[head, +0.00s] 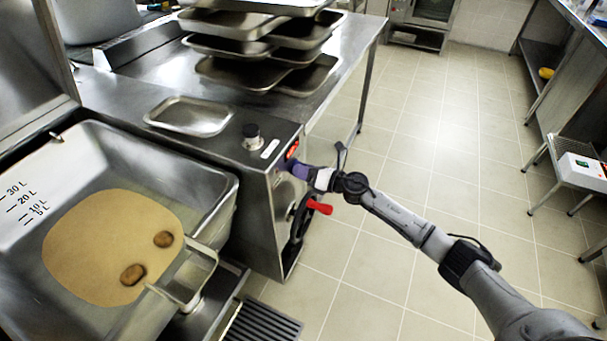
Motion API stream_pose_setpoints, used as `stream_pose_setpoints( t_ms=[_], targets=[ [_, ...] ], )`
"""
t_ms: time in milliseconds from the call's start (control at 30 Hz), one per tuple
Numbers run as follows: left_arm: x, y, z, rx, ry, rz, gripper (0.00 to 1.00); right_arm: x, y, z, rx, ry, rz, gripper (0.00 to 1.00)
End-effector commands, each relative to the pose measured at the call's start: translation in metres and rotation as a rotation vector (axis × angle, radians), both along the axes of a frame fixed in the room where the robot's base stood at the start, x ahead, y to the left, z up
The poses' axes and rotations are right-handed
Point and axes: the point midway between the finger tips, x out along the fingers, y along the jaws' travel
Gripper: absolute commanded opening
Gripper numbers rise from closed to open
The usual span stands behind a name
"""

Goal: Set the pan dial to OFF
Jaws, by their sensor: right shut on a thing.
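The tilting pan's control panel (283,190) is on the right end face of the steel pan unit. My right gripper (290,166) reaches in from the right and is shut on the pan dial at the upper part of this panel. The gripper covers the dial, so its pointer and markings cannot be read. A small red-orange light or switch (292,149) shows just above the gripper. My left gripper is not in view.
A red lever handle (319,206) and a dark handwheel (299,222) sit just below my right gripper. The open pan (205,180) holds brown liquid with two brown lumps. Stacked trays (225,47) stand behind.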

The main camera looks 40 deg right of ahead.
Motion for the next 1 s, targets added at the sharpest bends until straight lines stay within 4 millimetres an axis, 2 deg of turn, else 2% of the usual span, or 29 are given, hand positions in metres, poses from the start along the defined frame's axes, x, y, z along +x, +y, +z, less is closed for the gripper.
stream_pose_setpoints(
  t_ms=[33,600,1000],
  targets=[
    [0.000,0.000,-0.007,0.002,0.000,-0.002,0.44,0.000,0.000,-0.003,-0.041,-0.021,0.000,0.19],
    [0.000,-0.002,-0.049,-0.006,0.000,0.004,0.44,0.001,-0.001,-0.005,-0.510,-0.250,-0.001,0.19],
    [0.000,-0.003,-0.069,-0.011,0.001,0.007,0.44,0.001,-0.002,-0.003,-0.721,-0.351,-0.001,0.19]
  ],
)
